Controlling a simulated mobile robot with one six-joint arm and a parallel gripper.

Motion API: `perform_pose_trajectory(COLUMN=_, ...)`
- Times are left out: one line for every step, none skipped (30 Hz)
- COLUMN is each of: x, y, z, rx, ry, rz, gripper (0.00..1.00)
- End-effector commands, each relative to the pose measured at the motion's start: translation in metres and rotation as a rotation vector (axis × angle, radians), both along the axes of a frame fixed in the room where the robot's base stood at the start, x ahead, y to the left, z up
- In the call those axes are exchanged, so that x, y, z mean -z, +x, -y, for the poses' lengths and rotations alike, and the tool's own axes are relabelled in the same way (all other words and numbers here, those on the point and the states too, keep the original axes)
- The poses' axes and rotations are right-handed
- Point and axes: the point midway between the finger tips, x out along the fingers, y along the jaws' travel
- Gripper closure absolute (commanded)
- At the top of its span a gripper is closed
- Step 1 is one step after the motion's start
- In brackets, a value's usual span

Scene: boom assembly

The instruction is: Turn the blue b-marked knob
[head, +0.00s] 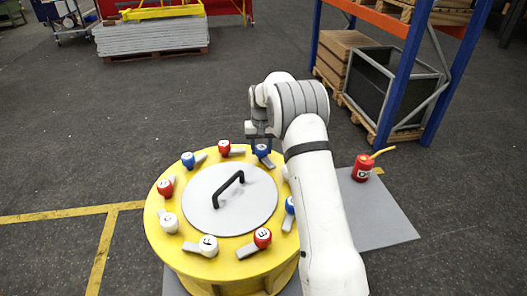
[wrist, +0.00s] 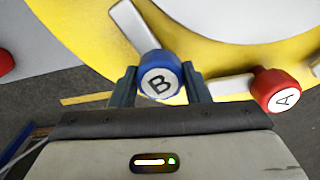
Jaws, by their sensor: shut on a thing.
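The blue knob marked B (wrist: 158,77) sits on the rim of the yellow round drum and shows its white lettered face in the wrist view. The letter cannot be read there.
The red knob marked A (wrist: 275,90) is close by, to the right in the wrist view. The yellow drum (head: 155,228) carries several other lettered knobs around a grey lid (head: 205,190) with a black handle (head: 229,189). A red can (head: 363,168) stands on a grey mat at right.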

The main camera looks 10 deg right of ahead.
Motion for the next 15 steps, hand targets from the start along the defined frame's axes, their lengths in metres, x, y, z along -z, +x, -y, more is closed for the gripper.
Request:
perform_pose_trajectory(x=0.0022, y=0.0005, z=0.0005, rx=0.044, ry=0.0, rz=0.002, gripper=0.8)
perform_pose_trajectory(x=0.002, y=0.0006, z=0.0005, rx=0.073, ry=0.0, rz=0.003, gripper=0.8)
perform_pose_trajectory(x=0.0018, y=0.0006, z=0.0005, rx=0.111, ry=0.0, rz=0.003, gripper=0.8)
perform_pose_trajectory(x=0.0016, y=0.0007, z=0.0005, rx=0.139, ry=0.0, rz=0.003, gripper=0.8)
perform_pose_trajectory(x=0.0015, y=0.0007, z=0.0004, rx=0.168, ry=0.0, rz=0.003, gripper=0.8)
perform_pose_trajectory(x=0.0013, y=0.0007, z=0.0004, rx=0.206, ry=0.0, rz=0.003, gripper=0.8)
perform_pose_trajectory(x=0.0012, y=0.0006, z=0.0004, rx=0.234, ry=-0.001, rz=0.003, gripper=0.8)
perform_pose_trajectory(x=0.0011, y=0.0006, z=0.0004, rx=0.263, ry=0.0, rz=0.003, gripper=0.8)
perform_pose_trajectory(x=0.001, y=0.0006, z=0.0004, rx=0.301, ry=0.0, rz=0.003, gripper=0.8)
perform_pose_trajectory(x=0.0009, y=0.0006, z=0.0003, rx=0.329, ry=0.0, rz=0.003, gripper=0.8)
perform_pose_trajectory(x=0.0009, y=0.0006, z=0.0003, rx=0.358, ry=0.0, rz=0.003, gripper=0.8)
perform_pose_trajectory(x=0.0008, y=0.0007, z=0.0003, rx=0.396, ry=0.0, rz=0.003, gripper=0.8)
perform_pose_trajectory(x=0.0008, y=0.0007, z=0.0003, rx=0.424, ry=0.0, rz=0.003, gripper=0.8)
perform_pose_trajectory(x=0.0007, y=0.0007, z=0.0003, rx=0.452, ry=0.0, rz=0.003, gripper=0.8)
perform_pose_trajectory(x=0.0007, y=0.0008, z=0.0003, rx=0.49, ry=0.0, rz=0.003, gripper=0.8)
